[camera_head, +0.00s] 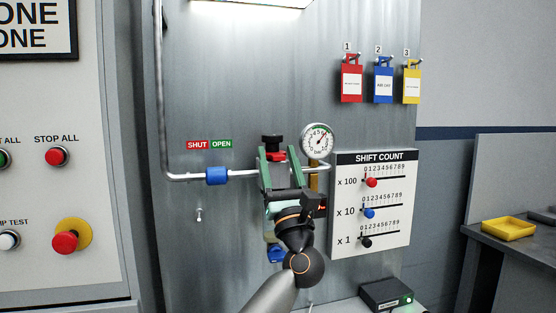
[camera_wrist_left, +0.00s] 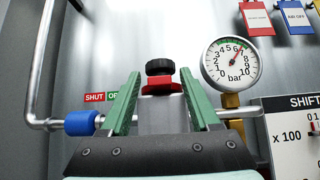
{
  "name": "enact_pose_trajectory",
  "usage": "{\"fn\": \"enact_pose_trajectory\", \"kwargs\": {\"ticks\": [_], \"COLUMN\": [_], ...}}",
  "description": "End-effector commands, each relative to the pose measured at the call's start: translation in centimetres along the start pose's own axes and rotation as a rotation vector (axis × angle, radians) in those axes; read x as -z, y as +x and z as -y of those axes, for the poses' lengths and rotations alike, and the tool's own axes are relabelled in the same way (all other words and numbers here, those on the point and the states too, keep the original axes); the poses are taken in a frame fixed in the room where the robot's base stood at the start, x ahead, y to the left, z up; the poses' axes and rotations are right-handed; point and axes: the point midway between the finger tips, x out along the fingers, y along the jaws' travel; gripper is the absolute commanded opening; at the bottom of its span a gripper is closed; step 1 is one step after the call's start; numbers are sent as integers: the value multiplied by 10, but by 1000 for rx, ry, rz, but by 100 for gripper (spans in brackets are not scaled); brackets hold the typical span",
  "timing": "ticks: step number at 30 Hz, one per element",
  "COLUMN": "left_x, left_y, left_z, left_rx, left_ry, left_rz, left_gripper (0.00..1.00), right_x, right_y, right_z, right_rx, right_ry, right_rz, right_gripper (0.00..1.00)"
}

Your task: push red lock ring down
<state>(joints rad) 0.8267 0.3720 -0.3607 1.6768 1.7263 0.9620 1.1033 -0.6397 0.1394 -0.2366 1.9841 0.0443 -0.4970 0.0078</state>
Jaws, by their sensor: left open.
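The red lock ring (camera_wrist_left: 161,88) sits just under a black knob (camera_wrist_left: 160,67) on the pipe valve. In the head view the red ring (camera_head: 272,157) is partly hidden by my gripper, with the black knob (camera_head: 272,139) above it. My left gripper (camera_head: 272,153) is open, its two green fingers pointing at the valve. In the left wrist view the ring shows between the fingertips of my left gripper (camera_wrist_left: 160,75), with a gap on each side. I cannot tell how far the fingers are from it in depth. The valve body behind the gripper is mostly hidden.
A pressure gauge (camera_head: 318,140) stands close on the right of the valve. A pipe with a blue collar (camera_head: 216,176) runs left, below a SHUT/OPEN label (camera_head: 209,145). The shift count panel (camera_head: 344,243) is at right. Coloured tags (camera_head: 383,84) hang above.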

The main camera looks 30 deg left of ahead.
Motion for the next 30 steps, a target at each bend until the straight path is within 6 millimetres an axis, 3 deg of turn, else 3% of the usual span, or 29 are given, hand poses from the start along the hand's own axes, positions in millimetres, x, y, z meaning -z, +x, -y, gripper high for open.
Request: {"fn": "enact_pose_trajectory", "kwargs": {"ticks": [5, 18, 24, 30], "left_x": [2, 2, 1, 0], "left_y": [-17, -106, -124, -125], "left_z": [1, 0, 0, 0], "left_rx": [3, 1, 1, 0], "left_ry": [-1, -1, 0, 1], "left_rz": [-2, -4, -3, -1], "left_gripper": [62, 62, 62, 62], "right_x": [-3, -2, -5, -6], "right_y": [3, 15, 17, 15], "right_z": [-1, 6, 6, 6], "right_rx": [0, 20, 20, 21], "right_ry": [0, -7, -10, -9], "right_rz": [1, -8, -5, -2], "right_gripper": [85, 85, 85, 85]}}
